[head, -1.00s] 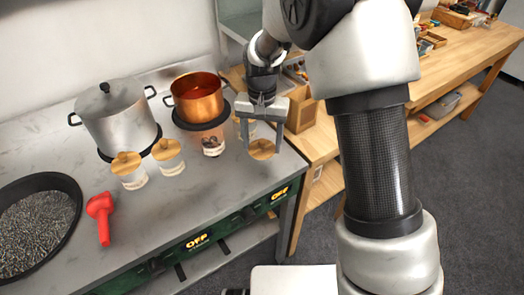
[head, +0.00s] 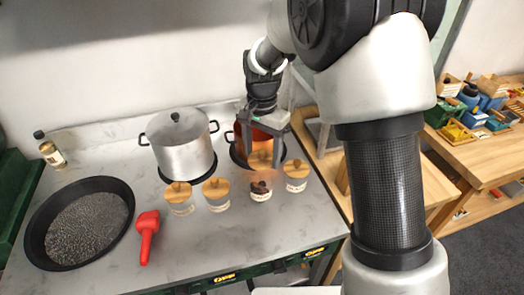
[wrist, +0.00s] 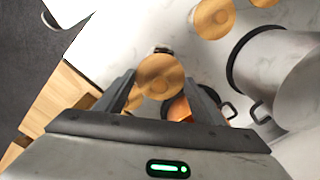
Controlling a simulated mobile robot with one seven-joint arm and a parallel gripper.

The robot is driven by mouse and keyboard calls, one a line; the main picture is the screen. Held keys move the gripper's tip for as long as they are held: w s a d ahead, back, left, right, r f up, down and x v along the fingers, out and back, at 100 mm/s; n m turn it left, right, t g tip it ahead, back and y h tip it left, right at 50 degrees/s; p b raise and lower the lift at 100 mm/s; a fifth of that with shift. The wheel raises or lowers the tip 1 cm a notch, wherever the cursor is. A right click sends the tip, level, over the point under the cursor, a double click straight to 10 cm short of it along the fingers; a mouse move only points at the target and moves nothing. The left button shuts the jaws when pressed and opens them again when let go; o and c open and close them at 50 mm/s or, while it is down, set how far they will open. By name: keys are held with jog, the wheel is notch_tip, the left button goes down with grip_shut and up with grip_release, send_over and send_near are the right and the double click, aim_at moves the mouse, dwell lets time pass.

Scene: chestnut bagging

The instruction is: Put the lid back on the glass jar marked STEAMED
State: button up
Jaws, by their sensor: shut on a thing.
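My gripper (head: 262,148) is shut on a round wooden lid (head: 260,160), held level between its two fingers. The wrist view shows the lid (wrist: 158,76) between the fingertips. Right below it in the head view stands a jar (head: 261,187) with a dark chestnut picture and brownish tint, showing no other lid. Whether the lid touches its rim I cannot tell. In the wrist view the lid hides most of this jar. Three more jars wear wooden lids: two to the left (head: 180,198) (head: 216,195), one close on the right (head: 297,176). The label words are too small to read.
A copper pot (head: 240,135) stands right behind my gripper. A lidded steel pot (head: 182,150) is behind the left jars. A wide black pan (head: 40,245), a red tool (head: 146,230) and a bottle (head: 50,150) lie further left.

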jog(key=shift+w+a, duration=0.1)
jog(key=shift+a, duration=0.2)
jog(key=shift+f+b, duration=2.2)
jog(key=shift+f, duration=0.9)
jog(key=shift+f, duration=0.15)
jog(key=o, duration=1.5)
jog(key=shift+r+p, duration=2.7)
jog(key=shift+r, duration=0.85)
